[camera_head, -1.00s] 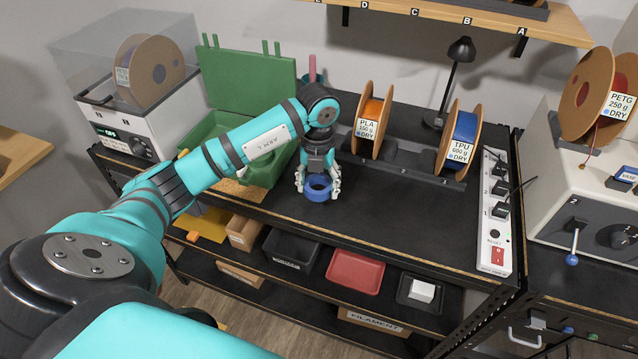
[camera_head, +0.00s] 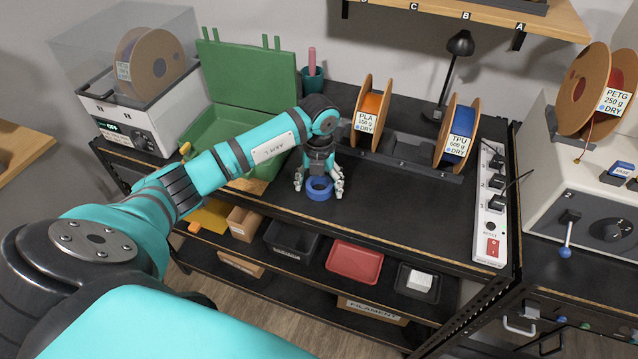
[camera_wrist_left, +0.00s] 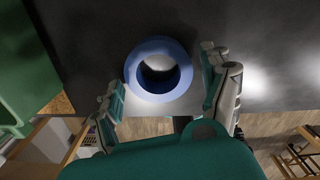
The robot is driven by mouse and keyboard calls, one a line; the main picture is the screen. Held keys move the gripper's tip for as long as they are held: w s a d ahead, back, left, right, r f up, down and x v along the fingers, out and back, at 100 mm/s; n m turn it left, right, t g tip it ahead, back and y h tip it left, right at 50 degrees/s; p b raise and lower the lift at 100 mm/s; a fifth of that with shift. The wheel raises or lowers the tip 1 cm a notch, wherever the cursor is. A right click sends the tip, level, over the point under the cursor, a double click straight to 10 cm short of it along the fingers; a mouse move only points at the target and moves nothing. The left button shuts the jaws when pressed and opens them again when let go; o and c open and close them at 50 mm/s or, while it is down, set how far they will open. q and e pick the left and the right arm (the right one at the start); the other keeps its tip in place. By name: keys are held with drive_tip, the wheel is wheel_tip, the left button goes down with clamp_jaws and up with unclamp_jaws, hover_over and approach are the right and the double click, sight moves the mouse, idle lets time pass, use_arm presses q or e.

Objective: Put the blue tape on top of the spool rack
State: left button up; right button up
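The blue tape (camera_head: 319,188) is a ring lying flat on the black bench near its front edge. My left gripper (camera_head: 318,187) is above it, with a finger on either side. In the left wrist view the tape (camera_wrist_left: 136,72) sits between the spread fingers (camera_wrist_left: 164,88), with a narrow gap at the right finger; contact at the left finger is unclear. The spool rack (camera_head: 403,151) is a low black stand behind and to the right, holding the PLA spool (camera_head: 371,108) and the TPU spool (camera_head: 461,128). My right gripper is out of view.
An open green box (camera_head: 245,70) stands left of the gripper. A power strip (camera_head: 492,215) lies at the bench's right end. A black lamp (camera_head: 460,45) and a teal cup (camera_head: 312,80) stand at the back. The bench in front of the rack is clear.

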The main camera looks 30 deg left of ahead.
use_arm(q)
drive_tip(key=shift+r, duration=0.5)
wheel_tip(320, 180, up, 11)
drive_tip(key=b, duration=0.3)
drive_tip(key=shift+r+b, duration=0.2)
drive_tip(key=shift+b, duration=0.1)
